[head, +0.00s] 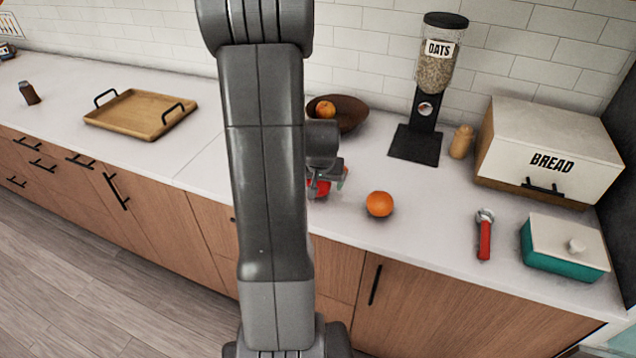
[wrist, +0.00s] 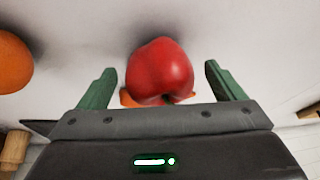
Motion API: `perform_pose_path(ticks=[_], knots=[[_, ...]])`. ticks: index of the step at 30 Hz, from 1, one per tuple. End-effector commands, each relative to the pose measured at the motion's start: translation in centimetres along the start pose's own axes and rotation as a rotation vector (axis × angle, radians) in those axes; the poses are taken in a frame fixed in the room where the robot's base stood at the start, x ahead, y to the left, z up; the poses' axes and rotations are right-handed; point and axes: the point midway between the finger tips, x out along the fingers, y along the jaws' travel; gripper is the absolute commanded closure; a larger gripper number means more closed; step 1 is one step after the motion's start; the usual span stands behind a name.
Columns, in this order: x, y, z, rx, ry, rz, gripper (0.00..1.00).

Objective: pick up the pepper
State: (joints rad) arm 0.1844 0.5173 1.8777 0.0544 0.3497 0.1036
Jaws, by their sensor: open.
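The red pepper (wrist: 160,68) is in the middle of the wrist view, with its dark stem toward the gripper. It lies between the two green fingers of my gripper (wrist: 160,72), with a gap showing on each side. The gripper is open and holds nothing. In the head view, the pepper (head: 319,188) is a small red patch on the white counter, partly hidden by my gripper (head: 328,181) and my arm. Small orange patches show at the pepper's lower edge in the wrist view; I cannot tell what they are.
An orange (head: 379,204) lies just right of the gripper; it also shows in the wrist view (wrist: 12,62). A brown bowl (head: 350,122) with fruit stands behind. An oats dispenser (head: 422,110), red-handled tool (head: 484,238) and bread box (head: 545,155) are right. A wooden tray (head: 135,115) is left.

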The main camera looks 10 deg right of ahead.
Motion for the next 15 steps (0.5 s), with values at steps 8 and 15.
perform_pose_path(ticks=[8, 15], knots=[[1.6, -0.1, -0.1, -0.001, 0.002, 0.0, 0.11], [1.6, -0.1, -0.1, -0.001, 0.002, 0.0, 0.19]])
